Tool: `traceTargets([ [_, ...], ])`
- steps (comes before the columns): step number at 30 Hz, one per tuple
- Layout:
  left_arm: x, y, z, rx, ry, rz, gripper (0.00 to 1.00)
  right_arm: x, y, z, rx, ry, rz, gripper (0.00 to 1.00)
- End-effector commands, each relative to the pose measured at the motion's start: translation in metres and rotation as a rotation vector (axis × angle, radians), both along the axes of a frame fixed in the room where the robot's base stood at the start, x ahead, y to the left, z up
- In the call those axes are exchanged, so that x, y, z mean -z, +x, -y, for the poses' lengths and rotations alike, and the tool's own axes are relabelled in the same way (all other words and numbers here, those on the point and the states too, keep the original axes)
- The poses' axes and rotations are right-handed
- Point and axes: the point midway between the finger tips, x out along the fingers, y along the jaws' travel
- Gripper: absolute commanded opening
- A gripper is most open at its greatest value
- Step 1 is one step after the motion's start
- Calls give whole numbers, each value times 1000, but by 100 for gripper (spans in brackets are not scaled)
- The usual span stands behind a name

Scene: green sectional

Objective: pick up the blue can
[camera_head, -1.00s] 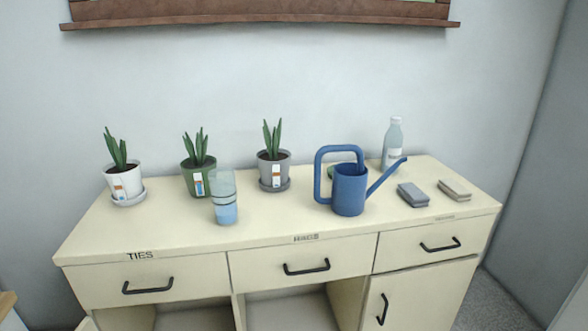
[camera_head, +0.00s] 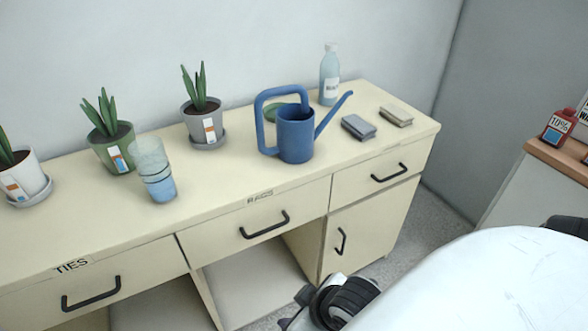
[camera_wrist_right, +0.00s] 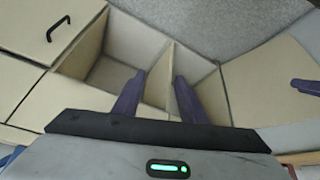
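The blue can is a watering can (camera_head: 295,135) with a squared loop handle on its left and a long spout rising to the right. It stands upright on the cream cabinet top (camera_head: 225,178). My right gripper shows as dark parts (camera_head: 338,300) at the bottom of the head view, low in front of the cabinet and apart from the can. In the right wrist view its two purple fingers (camera_wrist_right: 158,92) are spread with nothing between them. A purple piece (camera_wrist_right: 305,86) at that view's right edge looks like a left gripper finger; the rest is out of frame.
A glass (camera_head: 156,172) and a grey potted plant (camera_head: 204,122) stand left of the can. A bottle (camera_head: 329,78) is behind it, and a blue-grey block (camera_head: 358,127) and a beige block (camera_head: 396,116) lie right. A green plant pot (camera_head: 114,150) is farther left.

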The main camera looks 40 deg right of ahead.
Motion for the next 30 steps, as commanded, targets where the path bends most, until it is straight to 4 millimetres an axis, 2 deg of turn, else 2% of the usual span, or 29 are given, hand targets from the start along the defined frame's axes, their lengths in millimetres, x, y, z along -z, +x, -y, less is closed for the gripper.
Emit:
traceTargets([
  [1, -2, -1, -2, -2, 1, -2, 31, -18, 20, 11, 33, -11, 47, 38],
  [11, 1, 0, -6, -6, 7, -7, 31, -84, 143, 69, 203, -38, 441, 38],
  [14, 0, 2, -5, -6, 7, -2, 31, -111, 178, 88, 248, -42, 584, 38],
  [18, -2, 4, -5, -6, 7, 3, 31, -158, 223, 117, 309, -48, 800, 38],
  [21, -3, 5, -4, -5, 6, 4, 31, -193, 247, 135, 346, -52, 948, 38],
  [24, -3, 4, -4, -3, 5, 5, 31, -216, 259, 146, 366, -55, 1045, 38],
  [30, -4, 4, -3, -2, 4, 4, 31, -229, 285, 158, 374, -59, 1097, 38],
])
